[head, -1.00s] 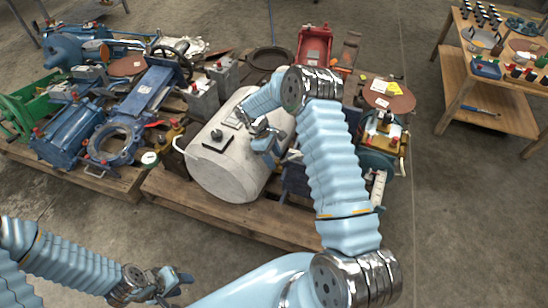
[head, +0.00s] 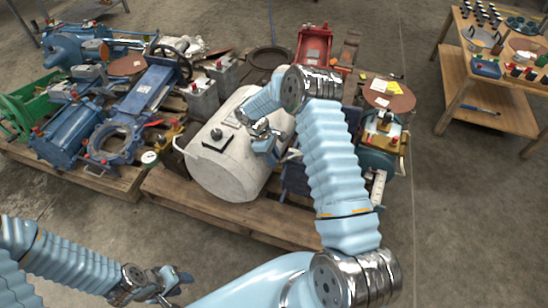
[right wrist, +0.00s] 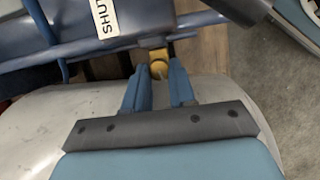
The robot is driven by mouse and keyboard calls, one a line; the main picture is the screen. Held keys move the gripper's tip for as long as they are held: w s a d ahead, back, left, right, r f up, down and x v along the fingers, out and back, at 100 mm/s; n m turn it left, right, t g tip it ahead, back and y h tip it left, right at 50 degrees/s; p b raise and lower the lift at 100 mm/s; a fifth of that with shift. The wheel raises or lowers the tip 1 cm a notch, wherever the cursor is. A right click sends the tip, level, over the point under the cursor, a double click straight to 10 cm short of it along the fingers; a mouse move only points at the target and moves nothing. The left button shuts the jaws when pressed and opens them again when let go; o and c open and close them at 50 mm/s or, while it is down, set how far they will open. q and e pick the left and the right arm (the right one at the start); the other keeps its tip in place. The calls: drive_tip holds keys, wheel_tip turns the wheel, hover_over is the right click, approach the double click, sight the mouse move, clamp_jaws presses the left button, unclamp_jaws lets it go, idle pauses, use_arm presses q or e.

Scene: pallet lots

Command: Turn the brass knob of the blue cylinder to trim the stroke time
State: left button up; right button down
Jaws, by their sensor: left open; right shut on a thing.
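My right gripper (head: 277,149) is over the right side of the white tank, and its fingers (right wrist: 163,70) are shut on the small brass knob (right wrist: 158,68) in the right wrist view. The blue cylinder (right wrist: 180,24) lies just beyond the knob, with a white label reading "SHUT" partly cut off by the frame. In the head view the blue cylinder (head: 294,178) is mostly hidden behind my right arm, and I cannot make out the knob there. My left gripper (head: 172,285) is open and empty at the lower left, above the floor.
The white tank (head: 222,166) stands on a wooden pallet (head: 215,212), close beside and under my right gripper. Blue valves and a green machine (head: 40,103) crowd the left pallet. A wooden shelf table (head: 480,85) stands at the right. The floor in front is clear.

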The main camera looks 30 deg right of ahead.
drive_tip(key=n+b, duration=0.1)
drive_tip(key=n, duration=0.1)
drive_tip(key=shift+s+a+n+t+h, duration=0.1)
drive_tip(key=shift+a+n+t+h, duration=0.05)
drive_tip(key=shift+n+t+h, duration=0.25)
drive_tip(key=shift+n+t+h+b, duration=0.3)
drive_tip(key=shift+n+t+b, duration=0.2)
drive_tip(key=shift+n, duration=0.8)
drive_tip(key=shift+s, duration=0.1)
drive_tip(key=c, duration=0.9)
unclamp_jaws()
drive_tip(key=shift+c, duration=0.2)
drive_tip(key=shift+r, duration=0.1)
drive_tip(key=v, duration=1.3)
drive_tip(key=shift+r, duration=0.3)
